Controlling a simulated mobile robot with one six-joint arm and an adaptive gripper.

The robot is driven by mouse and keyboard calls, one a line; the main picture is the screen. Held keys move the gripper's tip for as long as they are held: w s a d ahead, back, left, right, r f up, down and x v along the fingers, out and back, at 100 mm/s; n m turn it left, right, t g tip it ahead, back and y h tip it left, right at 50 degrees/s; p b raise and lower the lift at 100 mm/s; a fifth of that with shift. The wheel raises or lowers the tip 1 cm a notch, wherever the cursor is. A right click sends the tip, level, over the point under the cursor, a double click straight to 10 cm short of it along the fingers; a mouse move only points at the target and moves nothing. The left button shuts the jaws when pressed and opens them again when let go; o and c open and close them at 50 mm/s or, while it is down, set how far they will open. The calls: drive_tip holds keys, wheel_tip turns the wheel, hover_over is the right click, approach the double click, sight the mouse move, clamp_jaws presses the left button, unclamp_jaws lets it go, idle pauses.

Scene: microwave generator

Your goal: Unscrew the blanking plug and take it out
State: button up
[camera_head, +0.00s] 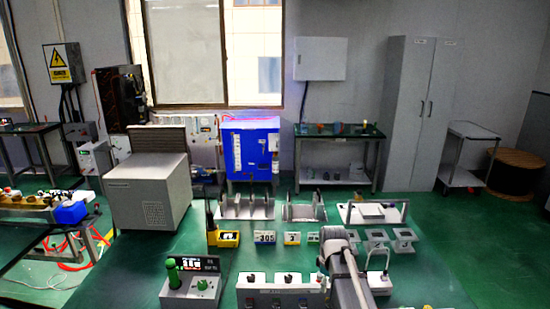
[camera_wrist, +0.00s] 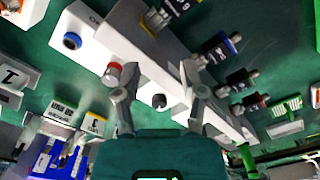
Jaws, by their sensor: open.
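In the wrist view my gripper (camera_wrist: 160,92) is open, with one finger on each side of a small dark round plug (camera_wrist: 159,101) on a pale block. I take this for the blanking plug, but its label is not readable. The plug lies between the fingertips in the picture; I cannot tell its depth or whether the fingers touch it. A red-ringed port (camera_wrist: 113,70) sits close by the left finger. A blue-ringed port (camera_wrist: 71,41) is farther left on a white block. In the head view my arm reaches in from the lower right and the gripper's jaws are not clear.
In the wrist view, dark connectors (camera_wrist: 218,46) stand right of the pale block. In the head view, a white box with several knobs (camera_head: 280,300) stands at the front, left of my arm. A box with a green handle (camera_head: 190,293) is farther left. A blue cabinet (camera_head: 250,150) stands behind.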

sight(320, 279)
drive_tip(key=w+n, duration=0.2)
drive_tip(key=w, duration=0.2)
drive_tip(key=w+n, duration=0.3)
drive_tip(key=w+r+n+p, duration=0.1)
drive_tip(key=w+n, duration=0.2)
drive_tip(key=w, duration=0.1)
drive_tip(key=shift+w+r, duration=0.1)
drive_tip(key=shift+w, duration=0.25)
drive_tip(key=shift+f, duration=0.2)
wheel_tip(320, 279, down, 9)
drive_tip(key=b, duration=0.9)
drive_tip(key=shift+r, duration=0.15)
idle(0.9)
clamp_jaws()
drive_tip(key=shift+r, duration=0.15)
drive_tip(key=shift+r+p, duration=2.85)
drive_tip(key=shift+p, duration=0.1)
